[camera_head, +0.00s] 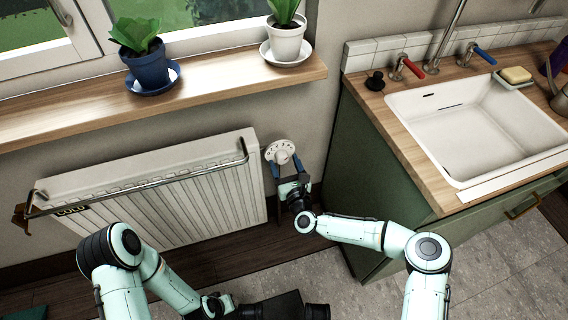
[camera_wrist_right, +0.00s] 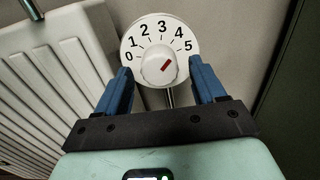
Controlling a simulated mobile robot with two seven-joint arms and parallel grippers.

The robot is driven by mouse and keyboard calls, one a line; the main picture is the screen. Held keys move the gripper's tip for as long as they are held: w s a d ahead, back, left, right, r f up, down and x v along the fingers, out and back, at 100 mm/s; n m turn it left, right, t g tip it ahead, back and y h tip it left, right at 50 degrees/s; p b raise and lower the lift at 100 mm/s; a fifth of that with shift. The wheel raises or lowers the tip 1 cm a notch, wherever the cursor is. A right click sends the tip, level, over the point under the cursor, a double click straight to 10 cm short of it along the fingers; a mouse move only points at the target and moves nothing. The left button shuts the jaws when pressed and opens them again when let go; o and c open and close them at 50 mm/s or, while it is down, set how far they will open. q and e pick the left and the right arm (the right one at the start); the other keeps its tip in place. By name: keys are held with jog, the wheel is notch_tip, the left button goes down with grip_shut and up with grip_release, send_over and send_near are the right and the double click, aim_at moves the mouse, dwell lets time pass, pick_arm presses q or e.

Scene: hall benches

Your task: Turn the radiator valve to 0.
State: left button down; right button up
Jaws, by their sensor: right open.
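The radiator valve (camera_head: 280,151) is a white round dial with a knob, on the wall at the radiator's right end. In the right wrist view its dial (camera_wrist_right: 148,29) carries numbers 0 to 5. The knob (camera_wrist_right: 150,71) has a red mark that points up and right, towards the 4 and 5 side. My right gripper (camera_head: 285,168) is at the valve; its two blue fingers (camera_wrist_right: 159,82) are open, one on each side of the knob, with gaps visible. My left arm is low at the front; its gripper's fingers cannot be made out.
The white radiator (camera_head: 190,205) has a metal rail (camera_head: 150,181) along its front with a "COLD" tag. A wooden sill (camera_head: 215,85) with two potted plants is above. A green sink cabinet (camera_head: 375,190) stands close on the right. Floor is clear below the valve.

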jog(key=shift+w+a, duration=0.2)
jog(key=shift+w, duration=0.3)
pick_arm(q)
jog(key=shift+s+f, duration=0.2)
jog(key=shift+s, duration=0.1)
pick_arm(e)
jog(key=c, duration=1.1)
jog(key=shift+o, duration=0.2)
